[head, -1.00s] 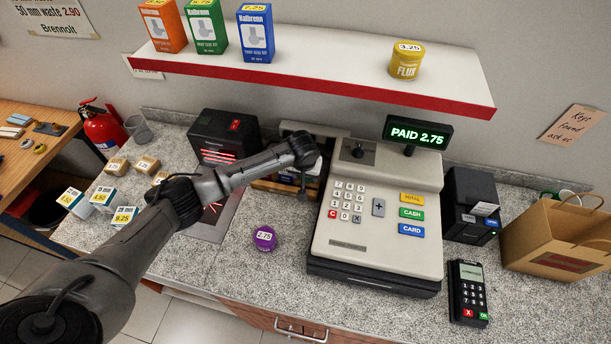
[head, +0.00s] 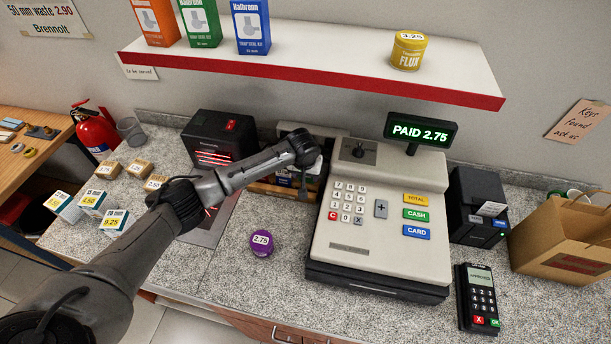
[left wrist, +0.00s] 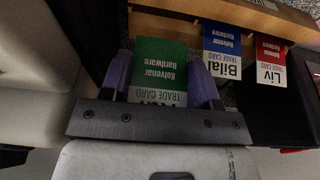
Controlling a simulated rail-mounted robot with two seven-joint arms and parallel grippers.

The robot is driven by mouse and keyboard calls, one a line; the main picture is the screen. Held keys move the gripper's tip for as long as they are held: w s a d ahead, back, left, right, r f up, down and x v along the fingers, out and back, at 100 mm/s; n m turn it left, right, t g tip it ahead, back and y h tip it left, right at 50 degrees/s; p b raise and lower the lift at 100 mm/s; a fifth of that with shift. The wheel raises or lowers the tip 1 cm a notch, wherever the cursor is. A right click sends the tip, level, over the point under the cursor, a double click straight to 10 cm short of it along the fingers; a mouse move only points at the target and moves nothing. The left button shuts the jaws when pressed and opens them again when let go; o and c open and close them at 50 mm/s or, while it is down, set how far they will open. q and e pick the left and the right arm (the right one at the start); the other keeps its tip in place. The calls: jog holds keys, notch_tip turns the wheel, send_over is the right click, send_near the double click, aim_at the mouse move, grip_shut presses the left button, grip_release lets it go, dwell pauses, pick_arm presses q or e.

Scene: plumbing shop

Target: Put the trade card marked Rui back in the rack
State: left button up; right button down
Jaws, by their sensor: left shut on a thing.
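A green trade card (left wrist: 160,65) is between the two purple-padded fingers of my left gripper (left wrist: 162,88) in the left wrist view, and the gripper is shut on it. Its name line is partly hidden by the gripper. The wooden rack (left wrist: 165,24) lies just beyond the card's far edge; I cannot tell whether the card is in a slot. A blue card marked Bilal (left wrist: 221,50) and a red card marked Liv (left wrist: 270,62) stand in the rack. In the head view the rack (head: 262,187) is partly hidden behind my left arm. My right gripper is not in view.
The cash register (head: 375,230) stands close to the right of the rack, and a black box with a red switch (head: 217,140) to its left. A purple round item (head: 262,243) lies on the counter in front. A shelf (head: 310,65) overhangs behind.

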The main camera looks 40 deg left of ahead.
pick_arm(q)
jog(key=shift+f+b, duration=1.35)
jog(key=shift+b, duration=0.05)
jog(key=shift+f, duration=0.95)
jog(key=shift+f, duration=0.15)
jog(key=o, duration=1.2)
